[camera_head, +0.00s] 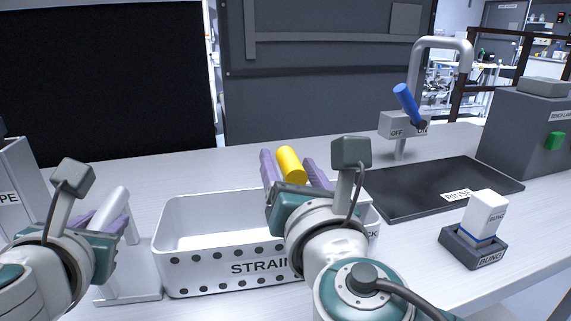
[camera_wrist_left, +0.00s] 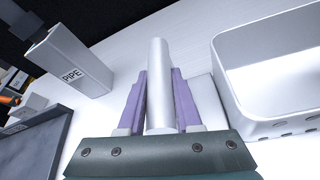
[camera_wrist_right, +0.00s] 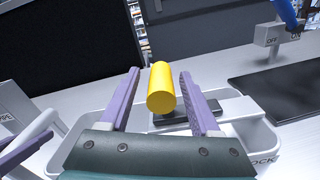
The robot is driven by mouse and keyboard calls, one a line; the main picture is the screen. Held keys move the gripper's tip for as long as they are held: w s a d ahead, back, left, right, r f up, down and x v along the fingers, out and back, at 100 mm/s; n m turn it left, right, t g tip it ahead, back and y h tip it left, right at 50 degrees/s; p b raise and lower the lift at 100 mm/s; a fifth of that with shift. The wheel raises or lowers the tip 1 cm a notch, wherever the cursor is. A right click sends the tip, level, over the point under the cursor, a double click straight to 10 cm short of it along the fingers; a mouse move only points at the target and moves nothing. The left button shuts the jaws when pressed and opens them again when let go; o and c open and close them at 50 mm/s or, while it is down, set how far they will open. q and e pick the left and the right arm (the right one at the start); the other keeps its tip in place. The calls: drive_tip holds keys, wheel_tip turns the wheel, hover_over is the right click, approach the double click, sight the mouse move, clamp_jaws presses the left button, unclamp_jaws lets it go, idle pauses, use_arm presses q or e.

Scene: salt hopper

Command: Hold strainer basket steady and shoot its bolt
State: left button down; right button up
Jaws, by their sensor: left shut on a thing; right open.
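The white strainer basket (camera_head: 207,275), with round holes and a partly hidden "STRAIN" label, stands on the bench in front of me. In the right wrist view, gaps show between knob and fingers. A dark bar (camera_wrist_right: 192,116) lies below the knob. My right arm hides part of the basket.
A grey box labelled PIPE (camera_wrist_left: 72,68) stands at the left. At the right are a black RINSE mat (camera_head: 430,190), a tap with a blue lever (camera_head: 405,100), a white BUNG block (camera_head: 485,215) in its holder, and a grey bench unit (camera_head: 525,130).

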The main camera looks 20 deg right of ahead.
drive_tip(key=shift+w, duration=0.15)
clamp_jaws()
idle(0.4)
idle(1.0)
